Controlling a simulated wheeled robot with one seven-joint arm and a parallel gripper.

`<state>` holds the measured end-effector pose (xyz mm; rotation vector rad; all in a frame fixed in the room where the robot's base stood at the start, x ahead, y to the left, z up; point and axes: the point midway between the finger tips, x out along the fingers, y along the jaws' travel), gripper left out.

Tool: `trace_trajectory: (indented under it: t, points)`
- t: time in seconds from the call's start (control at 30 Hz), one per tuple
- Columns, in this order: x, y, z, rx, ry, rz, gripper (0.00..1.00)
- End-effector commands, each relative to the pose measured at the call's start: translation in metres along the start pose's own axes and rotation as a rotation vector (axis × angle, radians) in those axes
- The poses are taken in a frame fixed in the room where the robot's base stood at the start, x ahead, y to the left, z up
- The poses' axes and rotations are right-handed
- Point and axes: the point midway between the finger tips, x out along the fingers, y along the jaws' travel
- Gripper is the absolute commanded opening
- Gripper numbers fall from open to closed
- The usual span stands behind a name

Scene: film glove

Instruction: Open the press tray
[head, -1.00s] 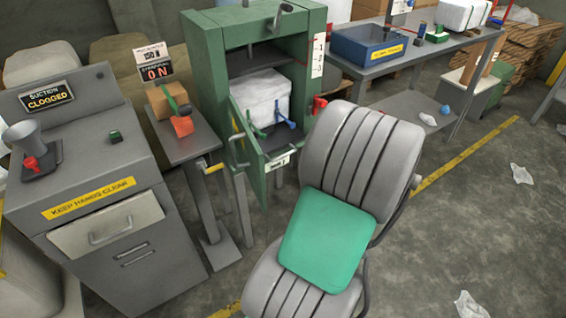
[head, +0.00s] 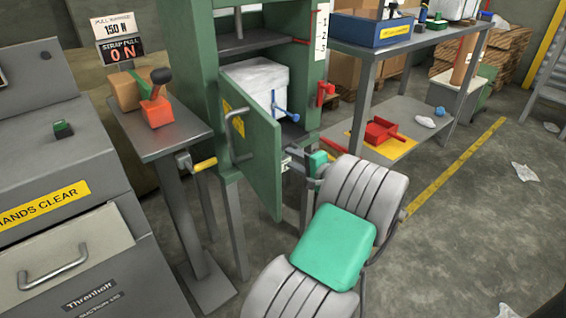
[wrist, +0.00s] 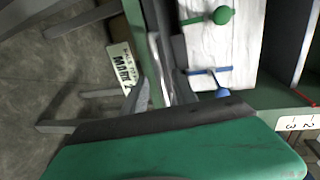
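The green press (head: 190,60) stands left of centre in the head view. Its green door (head: 262,160) stands open toward me. A white wrapped bale (head: 252,82) sits inside, with a blue-handled strap piece (head: 282,112). The bale (wrist: 210,45) also shows in the wrist view. My gripper (head: 318,160) is at the press front, right of the door's free edge.
A grey stand (head: 175,130) with red and green tools is left of the press. A grey cabinet (head: 60,190) fills the left. A workbench (head: 375,60) with a blue bin (head: 370,27) stands right; a red dustpan (head: 382,132) lies on its lower shelf. Floor at right is mostly clear.

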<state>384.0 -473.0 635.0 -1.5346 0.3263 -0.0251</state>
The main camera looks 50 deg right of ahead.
Motion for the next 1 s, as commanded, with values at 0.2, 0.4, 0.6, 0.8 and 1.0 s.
trace_trajectory:
  t: [0.2,0.4,0.6,0.8,1.0]
  points:
    - [0.033,0.002,0.000,-0.002,-0.001,0.001,0.34]
    - [0.036,0.000,0.001,-0.002,-0.001,0.002,0.34]
    - [0.037,0.001,0.003,-0.002,-0.003,0.002,0.24]
    - [0.036,0.001,0.002,-0.002,-0.003,0.003,0.08]
    - [0.036,0.001,0.002,-0.002,-0.003,0.003,0.00]
